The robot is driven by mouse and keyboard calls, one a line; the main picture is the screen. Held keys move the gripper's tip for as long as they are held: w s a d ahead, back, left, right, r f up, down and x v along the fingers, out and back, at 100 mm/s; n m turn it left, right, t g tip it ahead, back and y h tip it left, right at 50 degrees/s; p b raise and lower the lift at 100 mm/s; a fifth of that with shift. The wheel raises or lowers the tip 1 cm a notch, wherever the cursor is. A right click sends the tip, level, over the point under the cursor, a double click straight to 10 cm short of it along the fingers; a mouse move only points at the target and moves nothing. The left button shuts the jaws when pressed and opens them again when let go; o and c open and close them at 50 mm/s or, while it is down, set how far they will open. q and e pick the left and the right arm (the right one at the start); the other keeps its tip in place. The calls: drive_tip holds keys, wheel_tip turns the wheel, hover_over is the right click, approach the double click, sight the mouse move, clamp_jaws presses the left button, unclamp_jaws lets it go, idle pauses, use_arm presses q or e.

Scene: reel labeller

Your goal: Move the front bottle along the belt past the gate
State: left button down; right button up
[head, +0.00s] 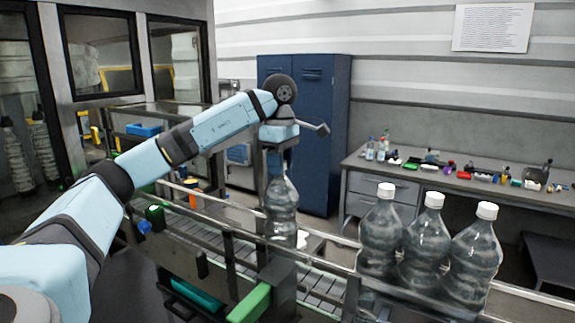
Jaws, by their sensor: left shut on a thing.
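My left gripper (280,158) points down and is shut on the top of a clear bottle (281,212). The gripper covers the bottle's cap. The held bottle is upright at the conveyor belt (215,250); I cannot tell whether its base touches the belt. Three more clear bottles with white caps stand close together at the right, the leftmost bottle (379,235) nearest the held one. The middle bottle (428,245) and the rightmost bottle (474,255) stand beside it. I cannot make out the gate for certain. My right gripper is not in view.
Metal rails (335,262) run along the belt. A green part (250,303) sticks up at the belt's near side. A grey bench (465,187) with small items stands at the back right, beside a blue cabinet (325,140). A glazed machine enclosure is at the left.

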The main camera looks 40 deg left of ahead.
use_arm(q)
drive_tip(key=shift+s+a+r, duration=0.1)
drive_tip(key=shift+s+a, duration=0.05)
drive_tip(key=shift+a, duration=0.6)
drive_tip(key=shift+s+a+r, duration=0.1)
drive_tip(key=shift+s+a, duration=0.05)
drive_tip(key=shift+a, duration=0.85)
drive_tip(key=shift+s+r, duration=0.1)
drive_tip(key=shift+s+f, duration=0.15)
drive_tip(key=shift+f, duration=0.25)
drive_tip(key=c, duration=0.7)
unclamp_jaws()
